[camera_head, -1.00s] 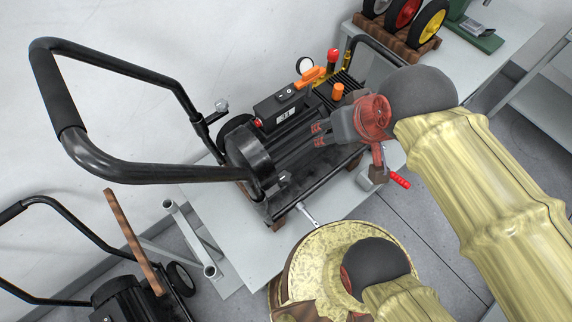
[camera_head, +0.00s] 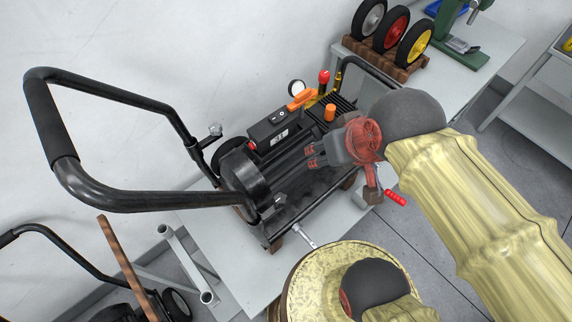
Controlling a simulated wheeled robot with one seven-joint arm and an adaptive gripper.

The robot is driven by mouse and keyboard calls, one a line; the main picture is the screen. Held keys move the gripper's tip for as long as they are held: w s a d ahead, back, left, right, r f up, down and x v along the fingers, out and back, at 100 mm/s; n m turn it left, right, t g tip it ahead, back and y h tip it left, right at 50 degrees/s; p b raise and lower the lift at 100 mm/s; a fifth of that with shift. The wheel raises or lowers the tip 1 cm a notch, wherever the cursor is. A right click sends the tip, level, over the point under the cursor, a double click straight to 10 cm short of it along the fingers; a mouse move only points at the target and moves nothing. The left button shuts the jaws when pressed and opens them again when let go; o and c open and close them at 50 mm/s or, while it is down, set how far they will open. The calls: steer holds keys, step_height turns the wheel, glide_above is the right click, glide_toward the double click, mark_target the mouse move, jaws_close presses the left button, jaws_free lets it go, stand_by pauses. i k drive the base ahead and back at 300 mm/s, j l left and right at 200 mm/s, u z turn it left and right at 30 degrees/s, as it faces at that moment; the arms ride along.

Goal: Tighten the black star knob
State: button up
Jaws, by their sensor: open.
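A small knob (camera_head: 213,130), dark grey with a pale stem, sits at the clamp where the black tube handle (camera_head: 110,90) meets the washer's frame. It may be the star knob, but it is too small to make out its shape. A second dark fitting (camera_head: 279,202) sits at the handle's other lower end. Contact with the motor cannot be told.
An orange lever (camera_head: 302,98), a red knob (camera_head: 323,76) and a gauge (camera_head: 296,87) stand up behind my gripper. A wooden rack with wheels (camera_head: 385,59) is at the bench's far end. Another machine with a handle (camera_head: 60,250) stands lower left. The bench (camera_head: 235,278) is bare near its front.

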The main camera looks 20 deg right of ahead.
mark_target(280, 199)
steer(key=k+l+u, duration=0.2)
steer(key=u, duration=0.2)
steer(key=k+l+u, duration=0.2)
steer(key=u, duration=0.2)
steer(key=k, duration=0.1)
